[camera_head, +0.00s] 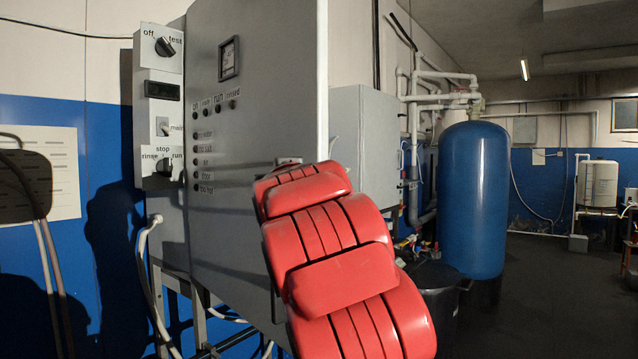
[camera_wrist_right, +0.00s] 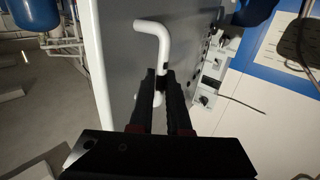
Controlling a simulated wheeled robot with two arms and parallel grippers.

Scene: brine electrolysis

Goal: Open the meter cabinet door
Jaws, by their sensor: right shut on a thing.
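The meter cabinet is the large grey box at the left of the head view, and its grey door (camera_head: 262,110) carries a small square meter (camera_head: 229,58) and rows of small buttons. A white bent handle (camera_wrist_right: 153,38) stands out from the grey door face in the right wrist view. My right gripper (camera_wrist_right: 160,82) is shut on the lower part of this handle. In the head view my red right arm hides the handle and the gripper. I cannot tell whether the door stands ajar. My left gripper is in neither view.
A narrow switch panel (camera_head: 160,110) with knobs stands left of the door. A second grey cabinet (camera_head: 362,135) and a tall blue tank (camera_head: 474,190) stand behind to the right. A dark bin (camera_head: 437,290) is beyond my arm. Open floor (camera_head: 560,310) lies at the right.

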